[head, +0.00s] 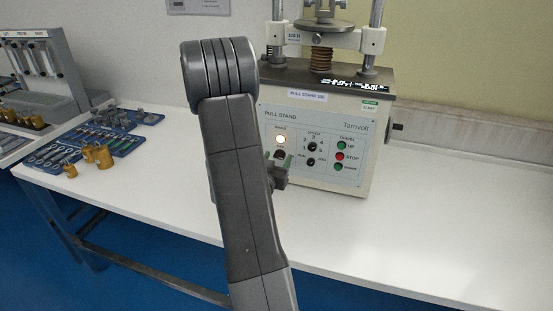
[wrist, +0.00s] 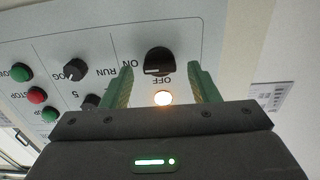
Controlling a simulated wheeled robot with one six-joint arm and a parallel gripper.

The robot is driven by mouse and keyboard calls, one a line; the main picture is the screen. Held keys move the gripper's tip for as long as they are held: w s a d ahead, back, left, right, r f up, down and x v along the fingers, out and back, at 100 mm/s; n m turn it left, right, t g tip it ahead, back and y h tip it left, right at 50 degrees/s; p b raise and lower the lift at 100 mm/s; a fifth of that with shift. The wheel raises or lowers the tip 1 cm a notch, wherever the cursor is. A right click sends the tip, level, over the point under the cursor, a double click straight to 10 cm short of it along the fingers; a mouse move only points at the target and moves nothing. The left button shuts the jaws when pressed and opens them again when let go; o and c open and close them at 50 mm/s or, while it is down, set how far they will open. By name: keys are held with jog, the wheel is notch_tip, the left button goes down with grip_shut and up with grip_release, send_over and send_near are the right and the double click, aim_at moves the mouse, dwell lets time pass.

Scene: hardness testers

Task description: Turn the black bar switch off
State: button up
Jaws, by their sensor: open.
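The black bar switch (wrist: 158,61) is on the pull stand's front panel, upside down in the wrist view. ON is printed at its left and OFF just below it there. Its bar lies about level in that view, with a pale line along it that seems to point towards ON. The lamp (wrist: 163,98) beside it is lit. My gripper (wrist: 159,68) is open, its green fingers on either side of the switch with gaps showing. In the head view my gripper (head: 278,172) is at the panel's lower left, partly hidden by my arm.
The pull stand (head: 345,125) stands on a white bench (head: 440,225). Other knobs (wrist: 75,70) and green and red buttons (wrist: 36,95) share the panel. Blue trays (head: 108,138) with brass parts (head: 97,156) lie at left. The bench at right is clear.

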jog(key=shift+w, duration=0.1)
jog(key=c, duration=1)
jog(key=shift+n, duration=0.3)
jog(key=n, duration=0.3)
jog(key=shift+n+b, duration=0.4)
jog(key=n, duration=0.4)
jog(key=shift+a+n, duration=0.1)
jog(key=shift+n, duration=0.2)
jog(key=n+p, duration=0.1)
jog(key=n, duration=0.3)
jog(key=shift+f, duration=0.1)
jog(key=shift+f+n+p, duration=0.15)
jog(key=shift+n+p, duration=0.55)
jog(key=shift+n, duration=1.8)
